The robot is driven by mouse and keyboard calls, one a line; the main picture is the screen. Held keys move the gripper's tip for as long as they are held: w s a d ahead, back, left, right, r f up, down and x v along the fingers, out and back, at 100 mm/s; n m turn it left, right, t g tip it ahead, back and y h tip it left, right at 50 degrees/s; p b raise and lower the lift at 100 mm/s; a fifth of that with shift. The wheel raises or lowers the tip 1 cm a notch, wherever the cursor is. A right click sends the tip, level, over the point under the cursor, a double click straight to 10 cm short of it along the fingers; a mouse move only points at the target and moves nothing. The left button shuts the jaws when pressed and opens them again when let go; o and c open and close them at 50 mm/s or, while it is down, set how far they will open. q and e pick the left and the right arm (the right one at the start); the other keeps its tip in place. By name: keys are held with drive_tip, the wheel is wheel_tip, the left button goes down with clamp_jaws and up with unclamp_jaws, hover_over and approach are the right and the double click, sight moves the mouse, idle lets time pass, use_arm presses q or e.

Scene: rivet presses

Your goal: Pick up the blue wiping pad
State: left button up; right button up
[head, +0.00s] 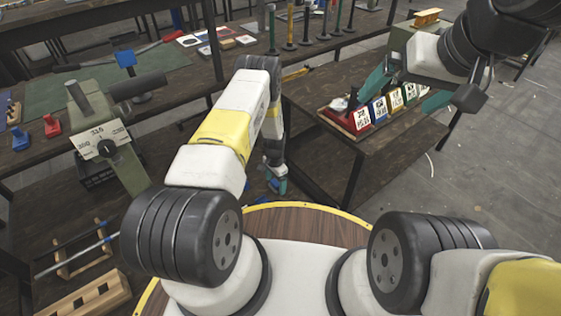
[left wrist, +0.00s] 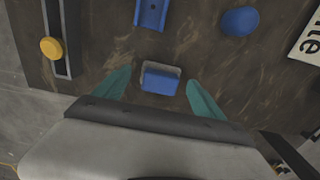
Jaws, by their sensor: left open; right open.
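The blue wiping pad (left wrist: 160,81) lies on a dark wood surface in the left wrist view, a small blue block with a pale grey edge along its far side. My left gripper (left wrist: 160,92) is open, with one teal finger on each side of the pad and a gap on both sides. In the head view my left gripper (head: 274,181) points down beyond my round base edge, and I cannot make out the pad there. My right gripper (head: 407,90) is open and empty at the upper right, near a rack of coloured cards (head: 348,124).
In the left wrist view, a blue bracket (left wrist: 151,14), a blue round knob (left wrist: 239,21), a slotted bar with a yellow knob (left wrist: 51,47) and a white sign (left wrist: 308,42) surround the pad. A press with a dial (head: 104,144) stands left in the head view.

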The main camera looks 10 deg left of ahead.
sight(275, 182)
use_arm(q)
drive_tip(key=shift+f, duration=0.4)
drive_tip(key=shift+c, duration=0.4)
drive_tip(key=c, duration=1.4)
drive_tip(key=shift+o, duration=0.2)
wheel_tip(275, 182, up, 10)
drive_tip(key=shift+r, duration=0.1)
